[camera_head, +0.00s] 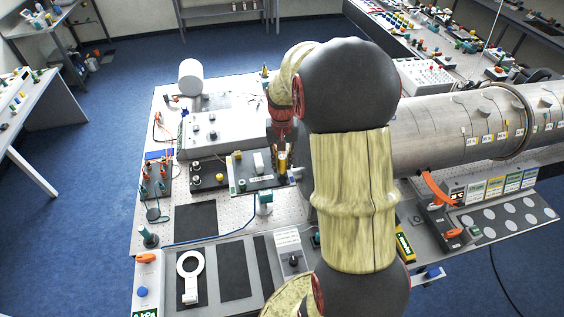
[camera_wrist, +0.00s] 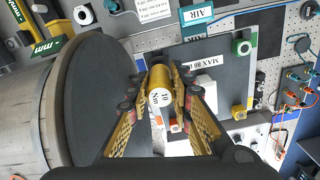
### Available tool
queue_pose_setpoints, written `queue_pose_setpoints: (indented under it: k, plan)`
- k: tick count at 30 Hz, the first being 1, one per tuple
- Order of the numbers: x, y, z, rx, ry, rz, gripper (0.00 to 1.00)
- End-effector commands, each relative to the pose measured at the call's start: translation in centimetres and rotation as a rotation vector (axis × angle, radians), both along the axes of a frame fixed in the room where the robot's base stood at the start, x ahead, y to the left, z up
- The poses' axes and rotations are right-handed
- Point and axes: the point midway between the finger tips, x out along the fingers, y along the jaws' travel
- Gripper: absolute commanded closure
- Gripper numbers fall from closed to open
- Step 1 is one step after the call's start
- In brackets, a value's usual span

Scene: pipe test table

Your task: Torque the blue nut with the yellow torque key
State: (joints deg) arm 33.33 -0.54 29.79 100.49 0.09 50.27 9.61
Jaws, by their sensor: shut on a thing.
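My gripper (camera_wrist: 162,108) is shut on the yellow torque key (camera_wrist: 160,97), a gold cylinder whose white end reads "10 Nm". In the head view the key (camera_head: 282,161) shows below my wrist, over the panel with green and yellow fittings. The wrist view shows the key in front of a dark "MAX 80" plate (camera_wrist: 205,62); I cannot tell whether it touches anything. I cannot make out the blue nut for certain. A round blue part (camera_head: 142,292) sits on the front left panel, and another blue part (camera_head: 432,272) is at the front right edge.
A large metal pipe (camera_head: 450,127) lies to the right, and its dark end (camera_wrist: 95,95) is close left of my gripper in the wrist view. A green-framed fitting (camera_wrist: 243,47) and a yellow-framed one (camera_wrist: 239,112) stand on the plate. A black mat (camera_head: 195,222) is clear.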

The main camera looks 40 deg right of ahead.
Motion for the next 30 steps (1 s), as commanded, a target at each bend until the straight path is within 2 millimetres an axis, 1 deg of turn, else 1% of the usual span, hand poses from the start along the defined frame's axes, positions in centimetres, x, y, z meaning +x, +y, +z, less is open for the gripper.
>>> queue_pose_setpoints:
  k: [30]
  plan:
    - [0.0,0.0,3.7,-0.001,-0.001,0.000,1.00]
